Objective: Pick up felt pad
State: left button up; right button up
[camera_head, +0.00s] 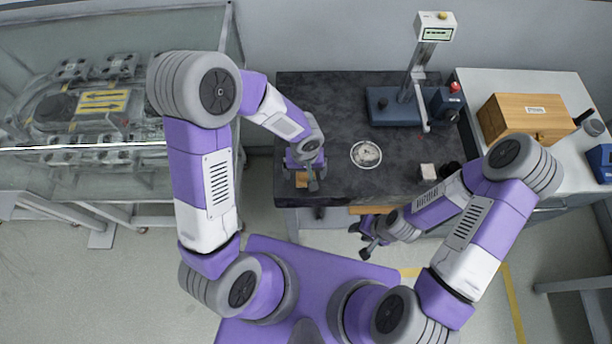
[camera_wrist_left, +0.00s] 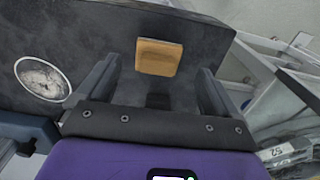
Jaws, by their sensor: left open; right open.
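A tan-orange square pad, which I take for the felt pad (camera_wrist_left: 158,57), lies on the dark worktop near its edge in the left wrist view. In the head view the pad (camera_head: 301,180) shows partly under my left gripper (camera_head: 304,174). My left gripper also shows in the left wrist view (camera_wrist_left: 157,75), with its two fingers apart and the pad lying between and just beyond their tips. It does not hold the pad. My right gripper (camera_head: 364,239) is open and empty, near the front edge of the worktop, far to the right of the pad.
The dark worktop (camera_head: 330,100) carries a round white-rimmed dish (camera_head: 366,154), a stand with a display (camera_head: 437,27) and a small pale block (camera_head: 428,172). A wooden box (camera_head: 524,118) stands on the white bench at right. A glass-walled case (camera_head: 100,100) is at left.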

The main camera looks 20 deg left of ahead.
aim_at(306, 175)
pick_arm(q)
jog(key=f, duration=0.3)
jog(key=shift+w+f, duration=0.25)
jog(key=shift+f, duration=0.05)
jog(key=c, duration=1.1)
